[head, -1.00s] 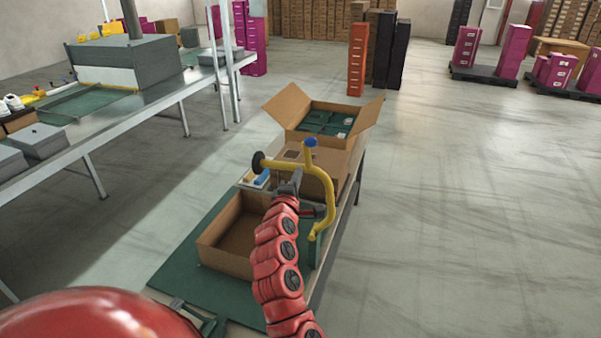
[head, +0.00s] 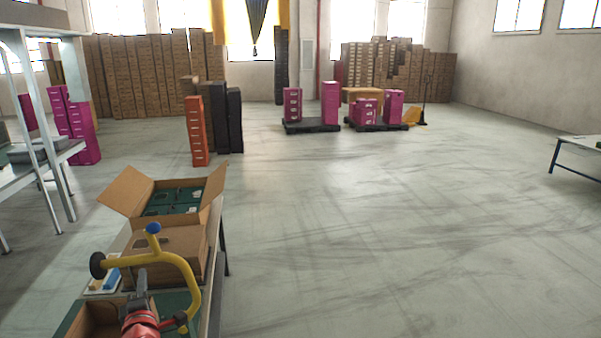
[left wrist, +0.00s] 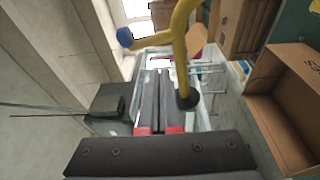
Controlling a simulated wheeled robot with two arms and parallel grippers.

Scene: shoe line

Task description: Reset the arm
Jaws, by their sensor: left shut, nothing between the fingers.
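My left gripper (head: 141,274) is at the lower left of the head view, above the packing table. Its two dark fingers also show in the left wrist view (left wrist: 158,85), shut together with nothing between them. A yellow bent pipe (head: 188,275) with a blue knob and a black round end arches close around the gripper in the head view. The pipe also shows just beyond the fingers in the left wrist view (left wrist: 182,35). I cannot tell whether it touches the gripper. My right gripper is in neither view.
An open carton (head: 126,190) holding green boxes stands on the table behind a second carton (head: 190,243). An empty open carton (left wrist: 270,125) is right of the fingers in the left wrist view. The floor (head: 370,240) to the right is clear.

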